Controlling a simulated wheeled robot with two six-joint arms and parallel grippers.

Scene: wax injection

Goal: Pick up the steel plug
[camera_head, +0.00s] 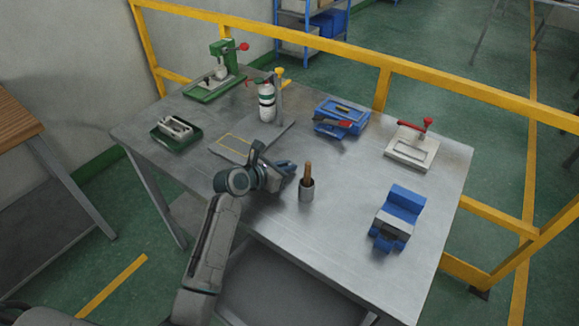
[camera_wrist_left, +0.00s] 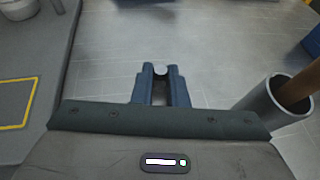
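The steel plug (camera_wrist_left: 160,70) shows in the left wrist view as a small, pale, round-topped piece between the tips of my left gripper's blue fingers. My left gripper (camera_head: 290,169) is low over the middle of the steel table in the head view, pointing right. In the left wrist view, its fingers (camera_wrist_left: 160,76) are close together, and the plug fills the gap between their tips with no clear space at either side. The plug's lower part is hidden, so I cannot tell whether it touches the table. The head view does not show the plug clearly. My right gripper is not in view.
A grey cup (camera_head: 306,190) with a wooden handle stands just right of my left gripper. A blue vise-like fixture (camera_head: 398,215) is farther right. A grey plate (camera_head: 224,151) with a yellow outline and a green tray (camera_head: 161,141) are left. The table (camera_head: 345,185) is bare between cup and fixture.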

